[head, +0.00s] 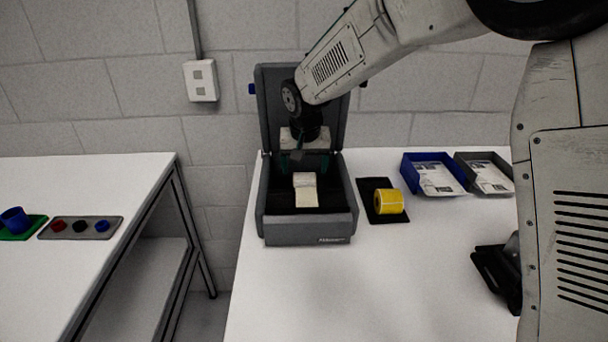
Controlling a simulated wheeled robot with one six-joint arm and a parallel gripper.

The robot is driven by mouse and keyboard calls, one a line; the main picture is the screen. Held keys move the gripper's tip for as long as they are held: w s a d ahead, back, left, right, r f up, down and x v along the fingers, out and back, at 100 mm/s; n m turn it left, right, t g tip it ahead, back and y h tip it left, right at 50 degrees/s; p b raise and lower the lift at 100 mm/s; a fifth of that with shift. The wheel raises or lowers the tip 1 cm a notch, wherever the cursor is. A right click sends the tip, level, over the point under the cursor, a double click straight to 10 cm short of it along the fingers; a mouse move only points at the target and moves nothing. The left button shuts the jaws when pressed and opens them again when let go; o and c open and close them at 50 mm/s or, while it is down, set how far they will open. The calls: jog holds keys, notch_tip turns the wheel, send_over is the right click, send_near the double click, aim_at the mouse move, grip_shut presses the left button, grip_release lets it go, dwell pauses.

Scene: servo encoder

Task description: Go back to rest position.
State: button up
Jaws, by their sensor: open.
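My gripper (303,160) hangs from my arm in front of the raised lid of a dark grey case (308,228). It is open, and its dark teal fingers are hard to make out against the dark lid. A pale block (305,190) with a cream front lies inside the case, below and close to my gripper. I cannot tell whether the fingers touch it.
A yellow roll (389,202) sits on a black mat (371,186) right of the case. Blue (434,174) and grey (484,173) trays stand farther right. The front of the white table (340,290) is clear. A gap separates it from a left table (75,180) holding a grey tray (80,228).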

jog(key=v, duration=0.3)
jog(key=shift+d+r, duration=0.1)
jog(key=shift+d, duration=0.05)
jog(key=s+d+r, duration=0.4)
jog(key=s+d, duration=0.3)
jog(key=s+d+r, duration=0.5)
jog(key=s+d, duration=0.2)
jog(key=s+d+f+g, duration=0.1)
jog(key=s+d, duration=0.3)
jog(key=s, duration=0.8)
jog(key=s+d+f, duration=0.1)
jog(key=s+d, duration=0.4)
jog(key=s, duration=0.7)
jog(key=shift+d+g, duration=0.2)
jog(key=shift+g, duration=0.2)
